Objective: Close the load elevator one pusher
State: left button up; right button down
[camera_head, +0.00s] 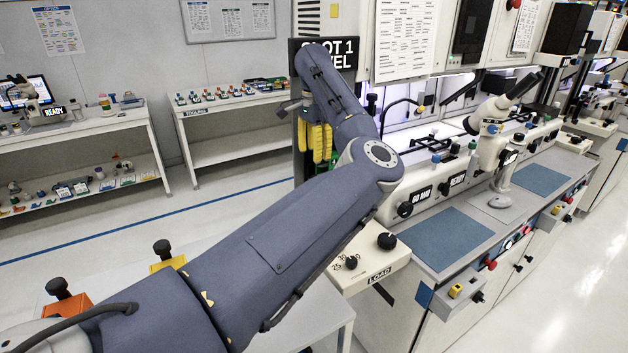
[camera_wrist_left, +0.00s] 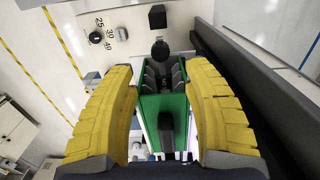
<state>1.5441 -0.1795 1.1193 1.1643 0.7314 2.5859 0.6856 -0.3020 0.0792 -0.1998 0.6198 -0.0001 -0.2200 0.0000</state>
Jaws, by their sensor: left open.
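My left gripper (camera_head: 318,138) has yellow ribbed fingers and points down beside the SLOT 1 LEVEL sign. In the left wrist view the gripper (camera_wrist_left: 163,75) is open, with a finger on each side of a green part (camera_wrist_left: 150,104). A round black knob (camera_wrist_left: 160,50) shows near the fingertips, at the far end of the green part. A dark upright handle (camera_wrist_left: 167,125) shows nearer the camera. I cannot tell which of these is the pusher, or whether the fingers touch anything. The arm hides much of the load elevator in the head view. My right gripper is not in view.
A LOAD panel with dials (camera_head: 372,262) juts out below my left forearm. A microscope (camera_head: 492,130) and blue mats (camera_head: 445,238) are on the bench to the right. Orange (camera_head: 68,306) and yellow (camera_head: 168,262) blocks with black knobs are at lower left. Open floor lies left.

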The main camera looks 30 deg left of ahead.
pick_arm(q)
notch_tip(320, 180, down, 9)
jog(key=shift+f, duration=0.2)
dwell(0.3)
jog(key=shift+c, duration=0.3)
grip_shut()
jog(key=shift+a, duration=0.1)
